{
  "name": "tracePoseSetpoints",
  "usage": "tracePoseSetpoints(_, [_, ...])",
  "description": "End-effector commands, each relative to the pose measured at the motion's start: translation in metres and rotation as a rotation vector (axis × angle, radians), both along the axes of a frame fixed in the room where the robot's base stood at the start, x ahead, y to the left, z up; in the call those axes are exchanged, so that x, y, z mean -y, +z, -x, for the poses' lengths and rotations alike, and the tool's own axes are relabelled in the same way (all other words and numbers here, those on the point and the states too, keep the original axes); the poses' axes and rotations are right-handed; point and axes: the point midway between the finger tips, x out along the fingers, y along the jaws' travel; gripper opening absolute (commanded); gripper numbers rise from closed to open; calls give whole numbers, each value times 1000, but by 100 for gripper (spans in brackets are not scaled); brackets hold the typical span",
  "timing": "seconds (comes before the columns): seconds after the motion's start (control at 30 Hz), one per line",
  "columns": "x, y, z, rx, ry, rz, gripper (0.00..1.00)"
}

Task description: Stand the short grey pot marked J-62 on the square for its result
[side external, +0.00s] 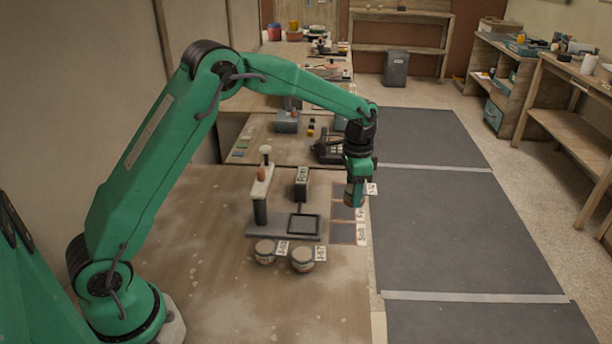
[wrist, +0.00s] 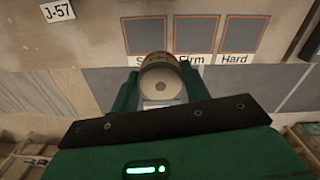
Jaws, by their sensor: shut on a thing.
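My gripper (side external: 356,190) is shut on a short pot, which shows brownish with a pale round top in the wrist view (wrist: 162,84). In the side view the pot (side external: 352,196) hangs at the bench's right edge; its white tag is too small to read surely. Three orange-edged grey squares lie by that edge: Soft (wrist: 145,36), Firm (wrist: 196,34) and Hard (wrist: 245,34). In the wrist view the pot is just below the Soft square and covers part of its label. All the square area that shows is empty. The pot's exact height over the bench cannot be told.
Two other tagged pots (side external: 264,251) (side external: 302,260) stand on the bench, one marked J-57. Behind them is a test stand (side external: 261,200) with a small display (side external: 301,184), its lettering unclear. Dark floor mats (side external: 450,235) lie right of the bench.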

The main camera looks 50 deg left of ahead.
Motion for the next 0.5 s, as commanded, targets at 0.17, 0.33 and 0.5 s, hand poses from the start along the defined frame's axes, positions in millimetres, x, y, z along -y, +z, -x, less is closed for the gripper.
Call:
tracePoseSetpoints(0.17, [-27, -18, -14, 0, 4, 0, 18])
tracePoseSetpoints(0.33, [-48, -32, -25, 1, 2, 0, 18])
tracePoseSetpoints(0.5, [-58, -39, -31, 2, 1, 0, 18])
